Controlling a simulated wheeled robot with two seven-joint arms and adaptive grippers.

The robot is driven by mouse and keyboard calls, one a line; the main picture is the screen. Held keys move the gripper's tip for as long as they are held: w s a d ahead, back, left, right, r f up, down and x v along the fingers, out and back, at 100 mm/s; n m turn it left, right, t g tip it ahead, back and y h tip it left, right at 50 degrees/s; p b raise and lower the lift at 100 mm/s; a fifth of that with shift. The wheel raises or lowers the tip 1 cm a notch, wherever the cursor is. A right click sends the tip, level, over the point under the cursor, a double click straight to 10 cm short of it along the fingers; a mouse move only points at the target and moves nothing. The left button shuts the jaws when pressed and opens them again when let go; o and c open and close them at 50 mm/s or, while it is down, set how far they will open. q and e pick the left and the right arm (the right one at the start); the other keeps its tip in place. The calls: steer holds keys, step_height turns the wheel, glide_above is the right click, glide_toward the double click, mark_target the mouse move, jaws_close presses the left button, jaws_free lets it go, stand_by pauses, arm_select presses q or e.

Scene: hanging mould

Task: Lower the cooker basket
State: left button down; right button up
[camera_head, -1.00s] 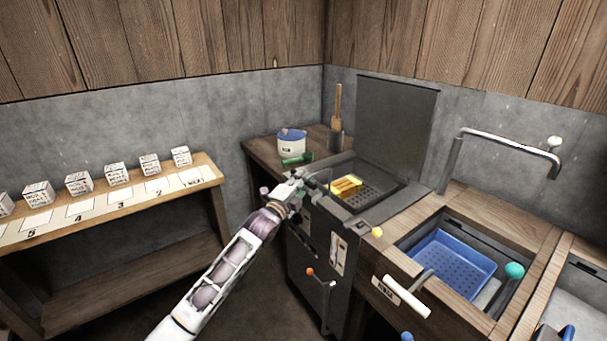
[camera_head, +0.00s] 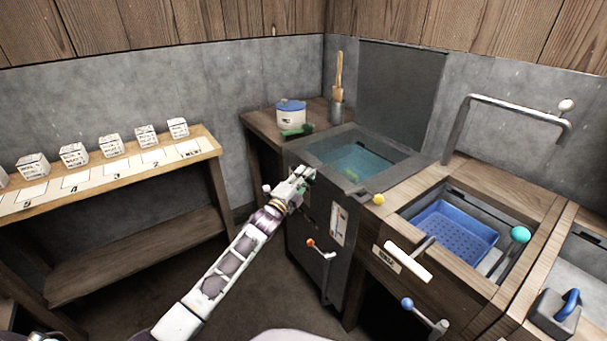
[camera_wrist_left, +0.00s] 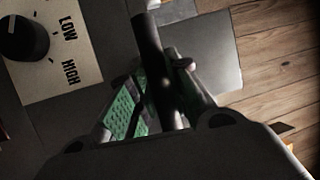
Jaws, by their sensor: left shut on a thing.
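The cooker is a dark metal cabinet (camera_head: 312,238) with a square well of blue-green liquid (camera_head: 362,158) in its top. The basket is not clearly visible; only a faint yellowish-green blur shows under the liquid. My left gripper (camera_head: 305,176) is at the cooker's front left, just below its top rim. In the left wrist view, its green-padded fingers (camera_wrist_left: 155,105) are shut around a dark round bar (camera_wrist_left: 152,62), which looks like the cooker's handle. The fingers hide part of the bar. My right gripper is out of view.
A blue-lidded pot (camera_head: 291,112) and a green object (camera_head: 297,131) stand behind the cooker. A shelf with numbered cards and white boxes (camera_head: 113,146) is at left.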

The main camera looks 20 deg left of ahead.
arm_select(q)
steer(key=shift+f, duration=0.35)
steer(key=c, duration=1.3)
jaws_free()
steer(key=shift+r, duration=0.1)
steer(key=shift+s+a, duration=0.1)
steer(key=shift+s, duration=0.1)
steer(key=shift+v, duration=5.8)
